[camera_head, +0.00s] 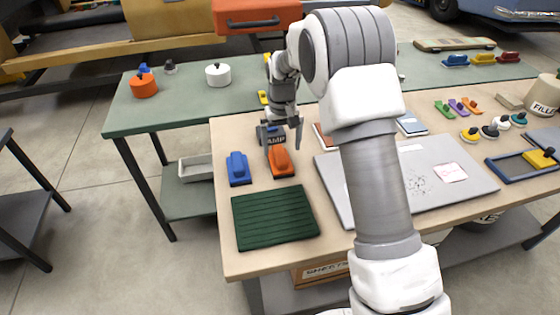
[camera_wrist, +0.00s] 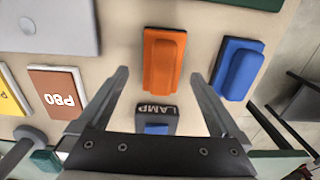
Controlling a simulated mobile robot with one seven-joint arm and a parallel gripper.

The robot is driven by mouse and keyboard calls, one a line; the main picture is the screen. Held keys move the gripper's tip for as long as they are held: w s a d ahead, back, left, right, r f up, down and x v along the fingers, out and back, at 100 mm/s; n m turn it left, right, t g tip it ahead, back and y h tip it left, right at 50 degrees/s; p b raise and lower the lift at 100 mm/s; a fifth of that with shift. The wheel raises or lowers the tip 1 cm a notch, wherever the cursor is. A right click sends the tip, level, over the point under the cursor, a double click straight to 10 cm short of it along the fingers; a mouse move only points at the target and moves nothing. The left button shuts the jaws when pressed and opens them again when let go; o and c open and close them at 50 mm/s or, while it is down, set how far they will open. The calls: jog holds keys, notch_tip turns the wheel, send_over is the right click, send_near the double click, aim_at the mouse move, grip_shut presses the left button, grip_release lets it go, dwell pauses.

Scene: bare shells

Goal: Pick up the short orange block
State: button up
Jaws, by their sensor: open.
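The orange block (camera_head: 281,161) has a raised ridge along its top and lies on the tan tabletop. In the wrist view the orange block (camera_wrist: 164,60) shows a dark edge around its base. My gripper (camera_head: 281,138) is above the table by the block's far end. In the wrist view my gripper (camera_wrist: 160,74) is open and empty. The orange block appears between and beyond the fingertips, with no contact visible. A similar blue block (camera_head: 238,168) lies left of it in the head view and right of it in the wrist view (camera_wrist: 238,68).
A small dark box marked LAMP (camera_wrist: 156,118) sits close to my fingers. A green ribbed mat (camera_head: 274,217) lies in front of the blocks. A grey board (camera_head: 470,185) lies to the right. A green table (camera_head: 180,112) stands behind, with an orange pot (camera_head: 144,86).

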aim_at(280, 153)
jog(key=f, duration=0.5)
jog(key=shift+w+a+f, duration=0.1)
jog(key=shift+w+a, duration=0.05)
jog(key=shift+a, duration=0.1)
jog(key=shift+c, duration=0.2)
jog(key=c, duration=1.3)
jog(key=shift+r, duration=0.2)
notch_tip(280, 153, up, 4)
jog(key=shift+d+r, duration=0.15)
jog(key=d+r, duration=0.2)
jog(key=d, duration=0.1)
jog(key=d+r, duration=0.2)
jog(key=d, duration=0.2)
jog(key=d+r, duration=0.2)
jog(key=d, duration=0.2)
jog(key=shift+d+r, duration=0.2)
jog(key=shift+r, duration=0.05)
